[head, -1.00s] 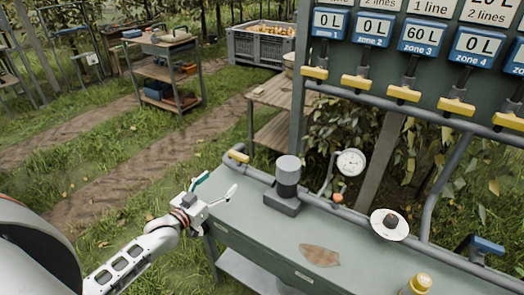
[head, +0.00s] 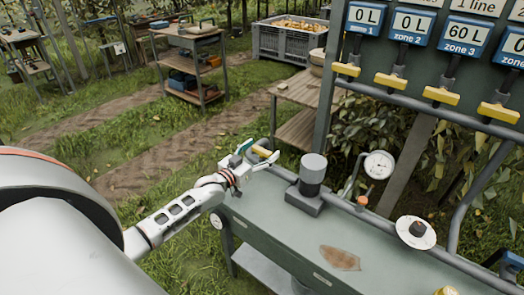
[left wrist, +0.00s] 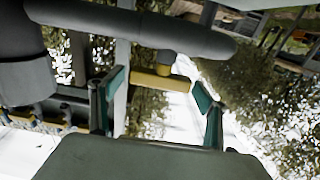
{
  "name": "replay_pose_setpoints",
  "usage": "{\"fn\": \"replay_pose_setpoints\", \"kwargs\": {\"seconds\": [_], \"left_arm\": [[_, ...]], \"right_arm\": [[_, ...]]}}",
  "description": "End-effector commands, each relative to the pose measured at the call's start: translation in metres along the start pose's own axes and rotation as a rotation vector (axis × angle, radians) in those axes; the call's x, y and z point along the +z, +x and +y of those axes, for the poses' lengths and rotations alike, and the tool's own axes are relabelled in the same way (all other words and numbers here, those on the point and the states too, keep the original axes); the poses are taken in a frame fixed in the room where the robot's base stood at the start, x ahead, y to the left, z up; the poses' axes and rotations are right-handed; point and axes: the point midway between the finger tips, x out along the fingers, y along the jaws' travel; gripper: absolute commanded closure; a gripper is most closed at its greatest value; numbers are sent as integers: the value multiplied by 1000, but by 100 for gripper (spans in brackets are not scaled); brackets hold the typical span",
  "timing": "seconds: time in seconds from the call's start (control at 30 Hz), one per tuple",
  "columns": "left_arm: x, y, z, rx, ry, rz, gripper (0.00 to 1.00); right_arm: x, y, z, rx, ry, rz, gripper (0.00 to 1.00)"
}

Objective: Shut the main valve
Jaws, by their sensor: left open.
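The main valve looks to be the yellow handle (head: 262,151) at the left end of the grey pipe along the bench's back edge. My left gripper (head: 257,157) is open and right at this handle, at the bench's far left corner. In the left wrist view, the yellow handle (left wrist: 158,82) shows between the two spread fingers of my left gripper (left wrist: 160,88), under the thick dark pipe. I cannot tell whether a finger touches it. My right gripper is not in view.
A grey cylinder on a block (head: 311,178), a pressure gauge (head: 379,164) and a white disc (head: 416,232) stand along the bench (head: 290,230). Yellow zone valves (head: 389,81) hang on the board above. A yellow-capped item (head: 446,291) is at the front.

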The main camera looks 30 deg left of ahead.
Motion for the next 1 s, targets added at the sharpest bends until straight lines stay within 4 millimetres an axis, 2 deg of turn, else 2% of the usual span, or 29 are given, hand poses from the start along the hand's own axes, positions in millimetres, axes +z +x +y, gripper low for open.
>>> {"fn": "replay_pose_setpoints", "kwargs": {"seconds": [0.33, 0.37, 0.5, 0.77, 1.0], "left_arm": [[0, 4, 0, 1, 0, -1, 25], [0, 4, 0, 0, 0, -1, 30], [0, 4, 0, 0, 0, -1, 64], [0, 4, 0, 8, 1, 0, 64], [2, 4, -1, 65, 8, -1, 64]], "right_arm": [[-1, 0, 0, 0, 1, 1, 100], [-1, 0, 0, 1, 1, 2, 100], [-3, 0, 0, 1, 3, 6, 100], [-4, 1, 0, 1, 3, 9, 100], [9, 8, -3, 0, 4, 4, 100]]}}
